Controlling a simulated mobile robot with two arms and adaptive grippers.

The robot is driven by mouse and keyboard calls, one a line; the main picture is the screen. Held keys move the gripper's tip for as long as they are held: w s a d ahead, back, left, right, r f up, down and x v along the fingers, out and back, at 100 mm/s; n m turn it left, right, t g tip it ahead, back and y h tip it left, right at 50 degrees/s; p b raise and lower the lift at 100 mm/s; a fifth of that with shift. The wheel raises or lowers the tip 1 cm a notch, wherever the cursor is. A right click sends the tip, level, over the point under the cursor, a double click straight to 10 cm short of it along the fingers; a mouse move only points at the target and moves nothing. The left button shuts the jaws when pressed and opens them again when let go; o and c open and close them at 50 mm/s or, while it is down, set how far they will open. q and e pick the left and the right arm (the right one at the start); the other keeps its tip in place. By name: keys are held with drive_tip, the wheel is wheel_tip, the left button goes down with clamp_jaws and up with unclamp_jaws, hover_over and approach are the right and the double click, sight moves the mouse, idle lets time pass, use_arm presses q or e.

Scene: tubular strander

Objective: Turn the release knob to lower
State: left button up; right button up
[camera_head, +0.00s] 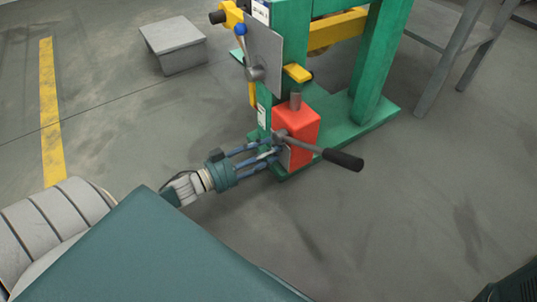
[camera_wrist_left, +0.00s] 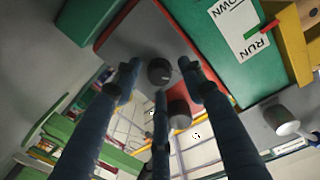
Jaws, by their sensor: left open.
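A red box (camera_head: 303,137) stands at the foot of the green frame, with a lever ending in a black handle (camera_head: 343,159). My left gripper (camera_head: 273,150) reaches in from the left, its fingers open beside the box's left side. In the left wrist view, a dark round knob (camera_wrist_left: 159,71) with a pale mark shows between the fingertips, on a grey face edged in red. A second dark round part (camera_wrist_left: 179,112) shows below it. I cannot tell whether the fingers touch the knob. In the head view the knob is hidden by the gripper and lever.
The green frame (camera_head: 378,60) carries a grey plate (camera_head: 263,45), a blue-ended lever (camera_head: 240,29) and a yellow block (camera_head: 297,73). A grey step (camera_head: 173,45) stands at the back left.

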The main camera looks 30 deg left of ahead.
use_arm(q)
drive_tip(key=shift+w, duration=0.1)
clamp_jaws()
drive_tip(key=shift+r, duration=0.1)
